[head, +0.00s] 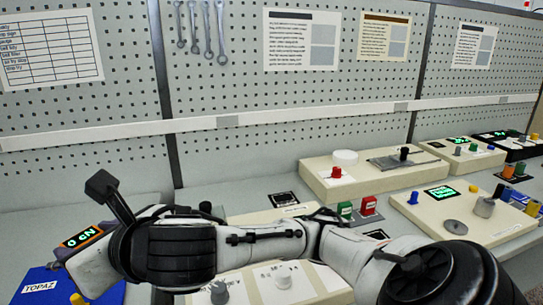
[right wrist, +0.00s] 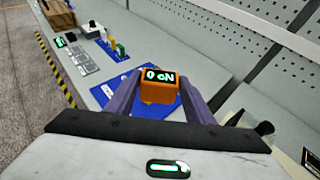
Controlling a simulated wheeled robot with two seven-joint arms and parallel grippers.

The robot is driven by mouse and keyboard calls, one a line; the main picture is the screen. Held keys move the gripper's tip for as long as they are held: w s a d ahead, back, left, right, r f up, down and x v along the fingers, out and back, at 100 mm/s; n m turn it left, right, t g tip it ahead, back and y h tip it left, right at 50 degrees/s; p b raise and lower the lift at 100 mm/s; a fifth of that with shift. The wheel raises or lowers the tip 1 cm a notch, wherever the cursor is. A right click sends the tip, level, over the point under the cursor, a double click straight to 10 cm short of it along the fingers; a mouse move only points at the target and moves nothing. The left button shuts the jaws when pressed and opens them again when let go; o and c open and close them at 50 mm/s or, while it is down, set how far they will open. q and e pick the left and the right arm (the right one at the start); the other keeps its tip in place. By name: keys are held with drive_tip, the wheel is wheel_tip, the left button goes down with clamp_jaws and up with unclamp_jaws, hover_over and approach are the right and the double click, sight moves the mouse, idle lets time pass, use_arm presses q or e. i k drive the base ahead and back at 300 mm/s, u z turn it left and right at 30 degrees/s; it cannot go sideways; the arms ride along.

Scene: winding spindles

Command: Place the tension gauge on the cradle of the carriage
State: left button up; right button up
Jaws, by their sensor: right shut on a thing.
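The tension gauge is an orange block with a dark display reading 0 cN; it shows at the left in the head view (head: 82,238) and between the fingers in the right wrist view (right wrist: 158,86). My right gripper (right wrist: 160,90) is shut on it, one finger on each side. In the head view my right arm reaches across to the left, and the gripper (head: 78,244) holds the gauge by the blue panel (head: 45,290) marked TOPAZ. I cannot tell for sure which part is the carriage or its cradle. My left gripper is not in view.
A cream box (head: 330,187) with a white disc, a red knob and a grey plate stands behind my arm. Red and green blocks (head: 368,206) sit near the middle. More panels with knobs fill the right. A pegboard wall (head: 240,100) closes the back.

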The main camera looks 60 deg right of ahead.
sight(386, 162)
drive_tip(key=u, duration=1.45)
drive_tip(key=k, duration=1.6)
drive_tip(key=z, duration=2.5)
drive_tip(key=i, duration=0.5)
drive_tip(key=u, duration=0.05)
